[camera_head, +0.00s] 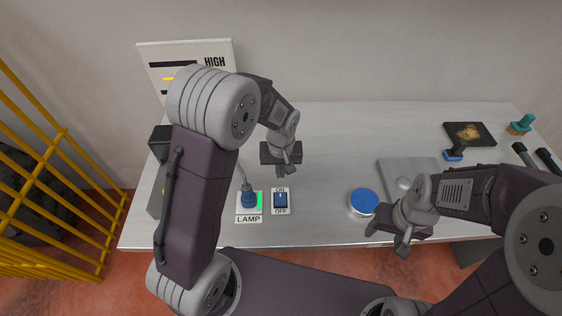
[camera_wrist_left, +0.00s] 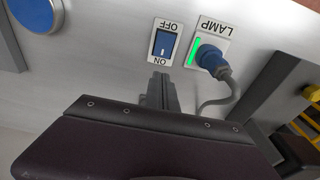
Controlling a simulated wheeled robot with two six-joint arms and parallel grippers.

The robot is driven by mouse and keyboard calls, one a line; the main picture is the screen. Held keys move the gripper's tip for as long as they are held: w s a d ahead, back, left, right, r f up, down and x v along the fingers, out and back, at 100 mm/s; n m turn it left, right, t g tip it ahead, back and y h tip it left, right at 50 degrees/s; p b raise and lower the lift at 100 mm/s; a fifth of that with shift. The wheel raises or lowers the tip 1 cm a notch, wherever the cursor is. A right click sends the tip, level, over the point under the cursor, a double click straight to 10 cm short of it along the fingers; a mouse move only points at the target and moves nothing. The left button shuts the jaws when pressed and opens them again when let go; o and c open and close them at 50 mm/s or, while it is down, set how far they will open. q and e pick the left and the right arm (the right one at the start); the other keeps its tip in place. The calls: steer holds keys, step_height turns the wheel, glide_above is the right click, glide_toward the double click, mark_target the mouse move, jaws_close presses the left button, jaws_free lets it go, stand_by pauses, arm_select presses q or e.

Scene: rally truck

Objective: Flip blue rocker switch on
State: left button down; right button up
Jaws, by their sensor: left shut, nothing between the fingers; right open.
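The blue rocker switch (camera_head: 281,201) sits on a white plate marked ON on the far side and OFF on the near side. It also shows in the left wrist view (camera_wrist_left: 164,43); which side is pressed in is hard to tell. My left gripper (camera_head: 288,166) is shut and empty just beyond the ON edge of the plate. In the left wrist view its closed fingers (camera_wrist_left: 160,82) point at the ON end, with no clear contact. My right gripper (camera_head: 388,238) is open and empty near the table's front edge.
A LAMP socket with a blue plug (camera_head: 249,198), a cable and a green strip is left of the switch. A blue round disc (camera_head: 363,202) lies to the right, near my right gripper. A grey plate (camera_head: 399,168) and a dark board (camera_head: 469,134) lie further right. A yellow cage (camera_head: 60,190) stands left.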

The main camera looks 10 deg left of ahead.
arm_select(q)
steer(key=shift+w+a+r, duration=0.1)
steer(key=shift+w+r, duration=0.05)
steer(key=shift+r, duration=0.8)
steer(key=shift+w+r, duration=0.15)
steer(key=shift+r, duration=0.75)
